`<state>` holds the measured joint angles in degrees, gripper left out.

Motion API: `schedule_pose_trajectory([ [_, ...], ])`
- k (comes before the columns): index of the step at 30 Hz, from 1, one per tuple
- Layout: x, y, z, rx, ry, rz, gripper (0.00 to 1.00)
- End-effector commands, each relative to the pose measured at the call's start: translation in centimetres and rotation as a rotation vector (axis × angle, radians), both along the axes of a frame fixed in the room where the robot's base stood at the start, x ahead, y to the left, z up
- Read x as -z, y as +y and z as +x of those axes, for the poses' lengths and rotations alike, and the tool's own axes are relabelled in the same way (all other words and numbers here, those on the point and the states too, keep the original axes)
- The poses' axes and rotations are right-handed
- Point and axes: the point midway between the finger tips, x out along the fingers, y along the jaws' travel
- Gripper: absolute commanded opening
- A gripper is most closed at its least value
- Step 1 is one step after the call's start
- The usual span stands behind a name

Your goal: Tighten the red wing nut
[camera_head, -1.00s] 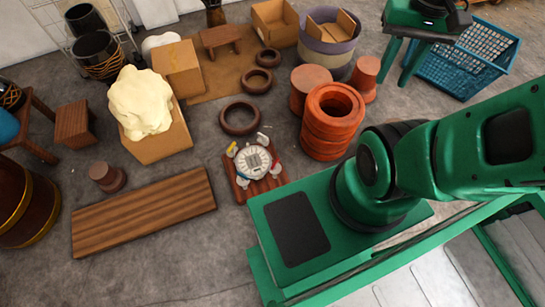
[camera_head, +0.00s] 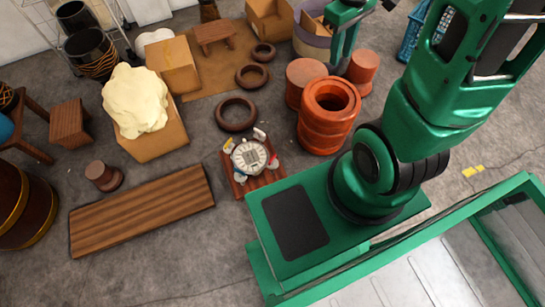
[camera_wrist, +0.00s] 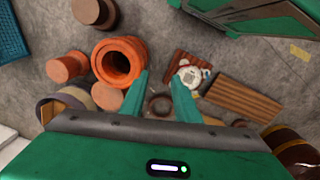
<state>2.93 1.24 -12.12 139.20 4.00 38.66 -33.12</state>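A round white drum-like piece (camera_head: 249,157) lies on a small wooden board (camera_head: 240,190) on the floor, with small coloured parts around its rim. The red wing nut (camera_head: 272,163) appears as a small red spot at its right edge. My gripper (camera_head: 341,58) is high up at the top of the head view, well away from the board. Its two fingers show apart and empty in the wrist view (camera_wrist: 161,84).
An orange-brown hollow drum (camera_head: 328,115) and a reddish drum (camera_head: 304,80) stand right of the board. Dark rings (camera_head: 236,113) lie behind it. A long plank (camera_head: 142,208) lies to the left. My green base is close in front of the board.

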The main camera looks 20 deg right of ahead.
Motion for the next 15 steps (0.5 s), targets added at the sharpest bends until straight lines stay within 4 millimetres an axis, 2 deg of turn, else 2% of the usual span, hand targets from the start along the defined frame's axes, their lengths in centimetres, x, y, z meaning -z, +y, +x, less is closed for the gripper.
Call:
schedule_pose_trajectory([
  [1, 1.5, 0.4, 1.3, -0.072, 0.012, -0.002, 0.29],
  [6, 6.5, 2.0, 5.4, -0.327, 0.025, -0.006, 0.29],
  [11, 11.9, 3.9, 8.4, -0.567, 0.037, -0.006, 0.29],
  [15, 17.0, 5.8, 10.5, -0.775, 0.046, -0.002, 0.29],
])
